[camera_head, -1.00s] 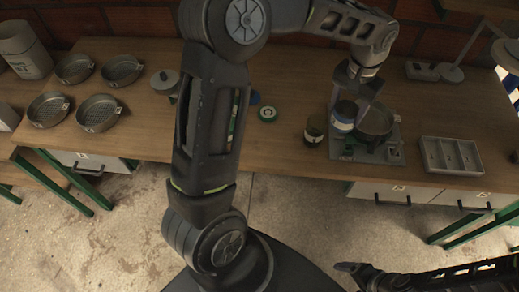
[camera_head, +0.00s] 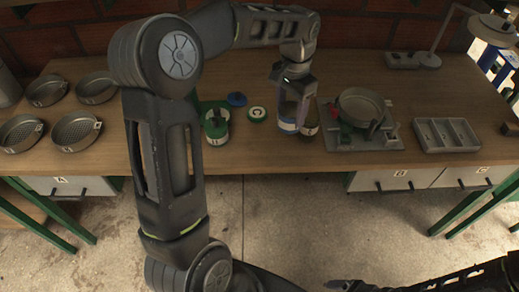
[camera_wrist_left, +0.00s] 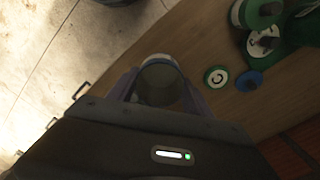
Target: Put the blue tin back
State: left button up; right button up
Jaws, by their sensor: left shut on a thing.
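My left gripper (camera_head: 291,104) is shut on the blue tin (camera_head: 288,125), a small tin with a blue band and pale label. I cannot tell whether the tin touches the table. In the left wrist view the tin (camera_wrist_left: 160,82) shows from above between the fingers. My right gripper (camera_head: 345,286) is at the bottom edge, away from the table; its fingers are too dark to read.
A grey device with a round pan (camera_head: 362,106) stands right of the gripper, with a divided tray (camera_head: 446,134) beyond. Left are a green-white tin (camera_head: 216,126), a blue lid (camera_head: 237,99), a green lid (camera_head: 257,114) and several sieves (camera_head: 76,131). The front table strip left of the tin is clear.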

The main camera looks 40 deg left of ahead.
pick_arm(q)
jog(key=s+a+m+b, duration=0.2)
jog(key=s+a+b, duration=0.1)
jog(key=a, duration=0.5)
jog(key=shift+f+m, duration=0.15)
jog(key=shift+m, duration=0.25)
jog(key=shift+f, duration=0.15)
jog(key=shift+d+f, duration=0.1)
jog(key=shift+f, duration=2.3)
notch_tip(320, 180, down, 4)
jog(key=shift+f, duration=0.5)
jog(key=shift+f, duration=0.1)
